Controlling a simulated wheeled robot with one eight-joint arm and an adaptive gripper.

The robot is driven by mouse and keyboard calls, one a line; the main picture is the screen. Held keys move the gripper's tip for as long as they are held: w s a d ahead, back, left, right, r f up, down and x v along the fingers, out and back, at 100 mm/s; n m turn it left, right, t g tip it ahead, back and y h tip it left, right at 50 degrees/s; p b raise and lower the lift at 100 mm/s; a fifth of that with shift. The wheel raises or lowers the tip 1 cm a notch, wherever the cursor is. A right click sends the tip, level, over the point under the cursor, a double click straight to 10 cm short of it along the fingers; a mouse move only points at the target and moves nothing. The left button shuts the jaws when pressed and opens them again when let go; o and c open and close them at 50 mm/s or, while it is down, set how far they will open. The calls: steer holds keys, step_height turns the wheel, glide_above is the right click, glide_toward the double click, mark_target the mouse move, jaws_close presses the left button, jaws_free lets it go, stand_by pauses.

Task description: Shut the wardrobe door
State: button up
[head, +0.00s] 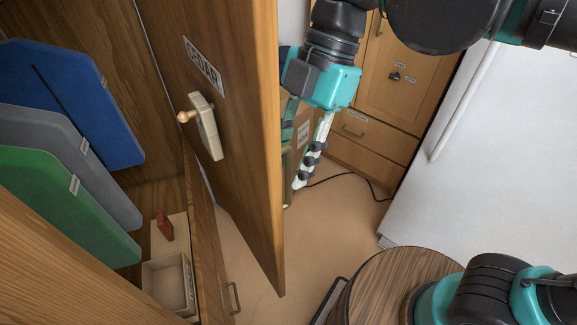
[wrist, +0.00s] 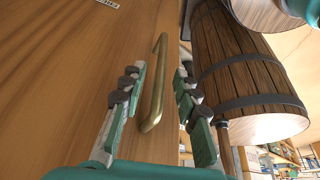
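The wardrobe door (head: 235,130) stands open in the head view, with a CEDAR label (head: 204,66) and a pale latch with a knob (head: 205,125) on its near face. My gripper (head: 308,165) is on the far side of the door, just past its free edge, pointing down. In the wrist view the door (wrist: 75,80) fills the left, with an upright brass handle (wrist: 153,85) on its outer face. My gripper (wrist: 159,75) is open there, one finger on each side of the handle. Whether either finger touches it, I cannot tell.
Inside the wardrobe are blue (head: 75,95), grey (head: 75,155) and green (head: 60,205) panels and a cream bin (head: 170,280). A wooden barrel (wrist: 235,60) stands close right of my gripper in the wrist view. Wooden cabinets (head: 385,100) stand behind; some floor (head: 245,245) is clear.

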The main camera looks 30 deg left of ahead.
steer(key=shift+x, duration=0.85)
jaws_close()
